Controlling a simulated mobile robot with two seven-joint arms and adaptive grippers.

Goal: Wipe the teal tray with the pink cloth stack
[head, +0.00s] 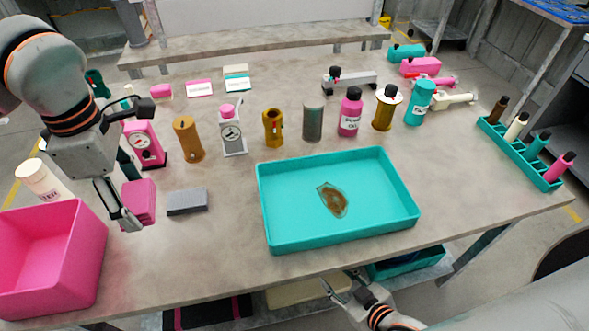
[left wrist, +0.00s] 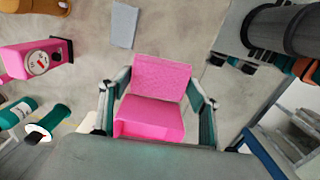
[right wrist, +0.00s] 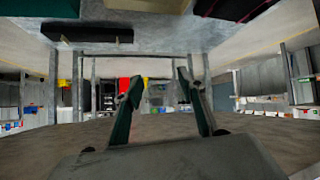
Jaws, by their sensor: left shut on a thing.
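The teal tray (head: 412,212) lies on the table at centre right, with a brown stain (head: 332,200) on its floor. The pink cloth stack (head: 140,200) is left of the tray, beyond a grey pad. My left gripper (head: 124,212) is shut on the stack, and the left wrist view shows the stack (left wrist: 150,112) between both fingers (left wrist: 155,105). I cannot tell whether the stack touches the table. My right gripper (head: 350,285) is in front of the table's near edge, low and away from the tray. Its fingers stand apart and empty in the right wrist view (right wrist: 160,92).
A grey pad (head: 187,201) lies between stack and tray. A pink bin (head: 50,262) stands at the near left. Several bottles and cylinders, including a pink bottle (head: 350,112), line up behind the tray. A teal rack (head: 520,154) is at the right. Table in front of the pad is clear.

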